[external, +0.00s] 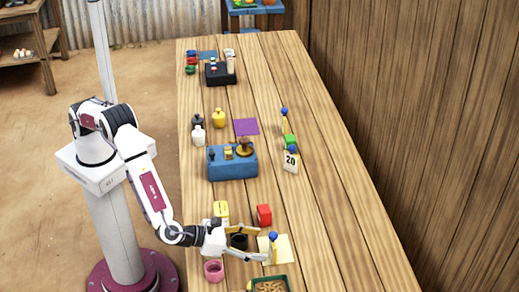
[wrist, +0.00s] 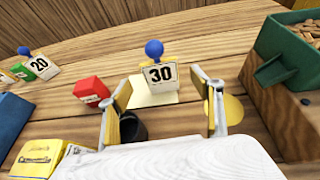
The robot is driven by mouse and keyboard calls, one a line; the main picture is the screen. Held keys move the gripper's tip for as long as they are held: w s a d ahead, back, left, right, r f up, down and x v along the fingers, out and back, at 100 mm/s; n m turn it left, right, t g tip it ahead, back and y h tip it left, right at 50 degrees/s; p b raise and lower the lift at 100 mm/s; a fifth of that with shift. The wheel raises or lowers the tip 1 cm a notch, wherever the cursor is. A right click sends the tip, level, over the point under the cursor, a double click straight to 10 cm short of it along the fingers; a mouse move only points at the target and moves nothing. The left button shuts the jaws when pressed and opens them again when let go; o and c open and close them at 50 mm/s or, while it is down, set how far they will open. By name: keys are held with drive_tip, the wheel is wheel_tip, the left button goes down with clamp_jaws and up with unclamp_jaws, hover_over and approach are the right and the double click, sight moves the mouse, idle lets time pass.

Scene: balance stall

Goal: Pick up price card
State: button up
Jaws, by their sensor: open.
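A white price card reading 30 (wrist: 160,77) stands upright in a holder with a blue ball on top, on a pale yellow sheet (wrist: 150,97). In the external view the blue ball (external: 273,236) shows just beyond my fingertips. My gripper (wrist: 161,88) is open and empty, with its fingers to the left and right of the card in the wrist view. It also shows low over the table in the external view (external: 262,243). A second price card reading 20 (external: 291,161) stands farther up the table and at the left of the wrist view (wrist: 39,65).
A red box (wrist: 91,90), a black cup (wrist: 132,127) and a yellow packet (wrist: 38,157) are close to my gripper. A green tray (wrist: 284,42) stands at right in the wrist view. A pink cup (external: 213,271) and blue scale base (external: 232,166) are on the table.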

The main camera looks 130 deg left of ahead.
sight(271, 244)
drive_tip(key=shift+r+x, duration=0.15)
drive_tip(key=shift+x, duration=1.15)
drive_tip(key=shift+r+x, duration=0.15)
drive_tip(key=shift+x, duration=1.15)
drive_tip(key=shift+a, duration=0.1)
drive_tip(key=c, duration=1.1)
